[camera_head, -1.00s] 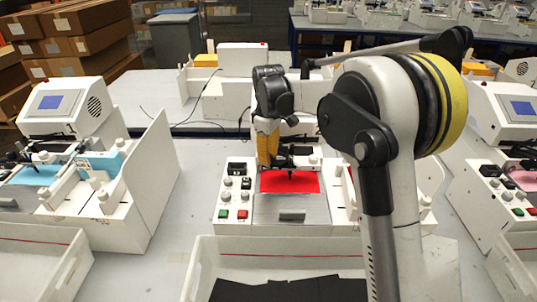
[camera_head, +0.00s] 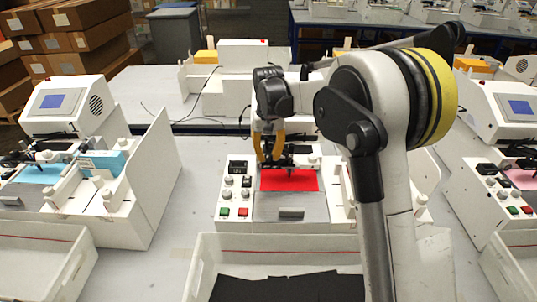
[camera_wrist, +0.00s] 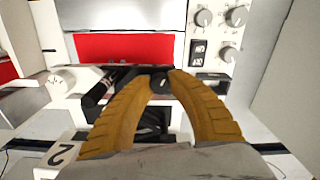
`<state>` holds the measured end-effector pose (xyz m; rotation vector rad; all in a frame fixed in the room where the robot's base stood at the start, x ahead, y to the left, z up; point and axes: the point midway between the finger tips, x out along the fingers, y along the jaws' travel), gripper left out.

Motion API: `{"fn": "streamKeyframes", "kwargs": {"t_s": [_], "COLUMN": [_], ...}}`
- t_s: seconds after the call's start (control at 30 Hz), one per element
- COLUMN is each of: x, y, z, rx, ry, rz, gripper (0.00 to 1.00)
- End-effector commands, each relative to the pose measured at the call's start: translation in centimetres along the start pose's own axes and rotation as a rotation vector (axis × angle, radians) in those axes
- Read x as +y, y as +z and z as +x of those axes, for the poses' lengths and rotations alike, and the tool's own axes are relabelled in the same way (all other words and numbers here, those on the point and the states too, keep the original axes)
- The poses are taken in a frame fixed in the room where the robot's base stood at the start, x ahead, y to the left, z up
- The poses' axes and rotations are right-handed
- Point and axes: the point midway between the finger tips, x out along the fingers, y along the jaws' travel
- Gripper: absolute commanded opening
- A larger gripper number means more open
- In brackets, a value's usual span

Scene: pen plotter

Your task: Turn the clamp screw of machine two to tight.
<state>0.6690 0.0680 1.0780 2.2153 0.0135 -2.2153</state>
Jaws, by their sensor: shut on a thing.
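Machine two is the white plotter (camera_head: 236,166) in the middle of the head view, with a red sheet (camera_head: 303,181) on its bed. A plate with the number 2 (camera_wrist: 63,153) shows in the wrist view. My gripper (camera_head: 268,160), with yellow ribbed fingers, reaches down at the back left of the red sheet. In the wrist view my gripper (camera_wrist: 161,76) is shut on a small dark knob, the clamp screw (camera_wrist: 160,84), beside the black pen carriage (camera_wrist: 108,86). The fingers partly hide the screw, and its turn angle cannot be read.
Knobs and switches (camera_wrist: 217,30) lie close to the fingers on machine two's panel. A white bin with dark sheets (camera_head: 210,262) stands in front. Other plotters stand left (camera_head: 66,105) and right (camera_head: 500,115). A tall white panel (camera_head: 150,185) stands by the left one.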

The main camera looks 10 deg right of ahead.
Motion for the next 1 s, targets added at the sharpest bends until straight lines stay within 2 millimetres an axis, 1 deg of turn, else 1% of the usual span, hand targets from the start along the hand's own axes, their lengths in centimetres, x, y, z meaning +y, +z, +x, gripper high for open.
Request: {"fn": "streamKeyframes", "kwargs": {"t_s": [0.2, 0.5, 0.7, 1.0], "x": [0.0, 0.0, 0.0, 0.0], "y": [-0.01, -0.01, -0.01, -0.01], "z": [-0.05, -0.03, -0.01, 0.0], "rx": [0.0, 0.0, 0.0, 0.0], "ry": [0.0, 0.0, 0.0, 0.0], "rz": [0.176, 0.336, 0.386, 0.399], "gripper": [0.0, 0.0, 0.0, 0.0]}}
